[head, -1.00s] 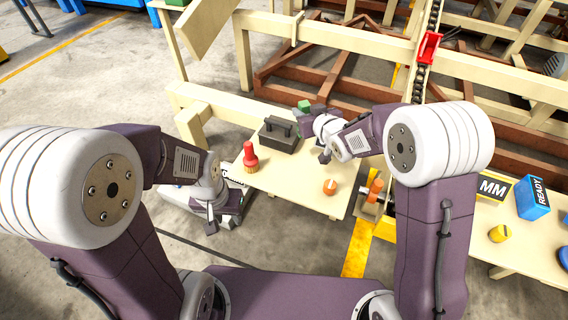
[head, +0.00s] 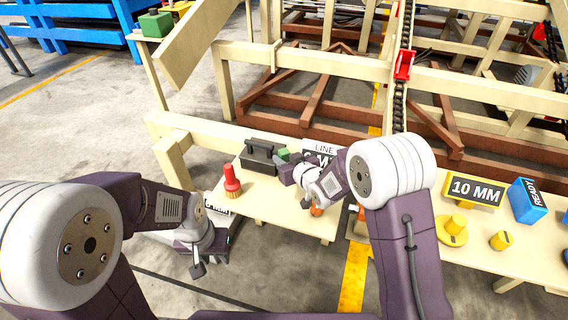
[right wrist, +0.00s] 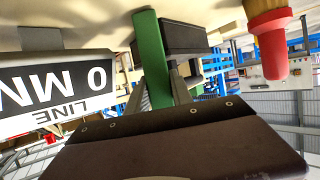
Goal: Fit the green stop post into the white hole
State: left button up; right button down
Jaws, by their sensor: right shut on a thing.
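The green stop post (head: 283,155) is held in my right gripper (head: 288,168), just right of the black toolbox over the pale table. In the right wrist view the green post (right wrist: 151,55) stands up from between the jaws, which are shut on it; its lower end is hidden. My left gripper (head: 198,262) hangs at the lower left, off the table, and I cannot tell whether it is open or shut. I cannot make out the white hole in either view.
The black toolbox (head: 258,153), a red-handled brush (head: 232,182) and a LINE sign (head: 320,149) stand on the table. An orange thing (head: 317,210) is partly behind my right arm.

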jog(key=shift+f, duration=0.1)
jog(key=shift+f, duration=0.2)
jog(key=c, duration=1.1)
grip_release()
jog(key=shift+r, duration=0.15)
